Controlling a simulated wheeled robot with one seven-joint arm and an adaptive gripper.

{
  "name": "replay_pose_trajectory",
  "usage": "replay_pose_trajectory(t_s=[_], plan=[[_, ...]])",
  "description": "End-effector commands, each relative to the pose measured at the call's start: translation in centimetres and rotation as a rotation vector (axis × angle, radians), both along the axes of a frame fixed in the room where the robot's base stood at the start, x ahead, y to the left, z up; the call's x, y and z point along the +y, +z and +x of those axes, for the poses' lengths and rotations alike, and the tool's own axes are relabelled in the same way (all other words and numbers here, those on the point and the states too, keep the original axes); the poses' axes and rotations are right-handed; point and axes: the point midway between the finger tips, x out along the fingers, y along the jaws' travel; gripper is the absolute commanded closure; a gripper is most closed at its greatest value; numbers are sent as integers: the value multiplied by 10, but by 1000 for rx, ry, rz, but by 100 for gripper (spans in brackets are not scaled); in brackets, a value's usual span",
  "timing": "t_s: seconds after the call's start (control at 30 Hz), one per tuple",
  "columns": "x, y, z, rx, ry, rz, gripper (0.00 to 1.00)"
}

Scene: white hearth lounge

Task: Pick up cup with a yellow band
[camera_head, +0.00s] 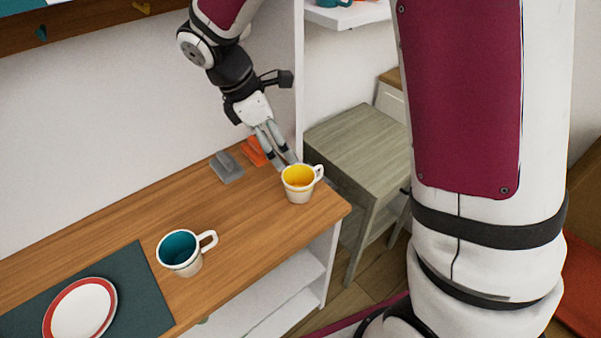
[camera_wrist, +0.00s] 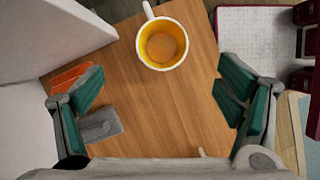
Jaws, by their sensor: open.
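The cup with a yellow inside (camera_head: 298,185) stands upright near the right end of the wooden counter, its handle to the right. It is white outside; a yellow band shows faintly if at all. In the wrist view the cup (camera_wrist: 162,45) is at the top middle, seen from above, handle pointing up. My gripper (camera_head: 283,158) is open and empty, just behind and left of the cup in the head view. In the wrist view its fingers (camera_wrist: 160,95) are spread wide, with the cup beyond them. A white cup with a teal inside (camera_head: 182,254) stands further left on the counter.
A grey object (camera_head: 227,168) and an orange object (camera_head: 254,152) lie on the counter behind the cup, near the wall. A red-rimmed plate (camera_head: 80,309) rests on a dark mat (camera_head: 142,282) at left. A grey-green side table (camera_head: 358,145) stands past the counter's end.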

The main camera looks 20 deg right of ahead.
Motion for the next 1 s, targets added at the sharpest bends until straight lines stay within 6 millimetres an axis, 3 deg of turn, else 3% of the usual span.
replay_pose_trajectory(t_s=[0.3, 0.57, 1.0], plan=[[-23, -54, -3, 3, -3, -1, 14], [-31, -72, -4, 1, -6, 0, 14], [-50, -116, -7, 1, -6, 0, 14]])
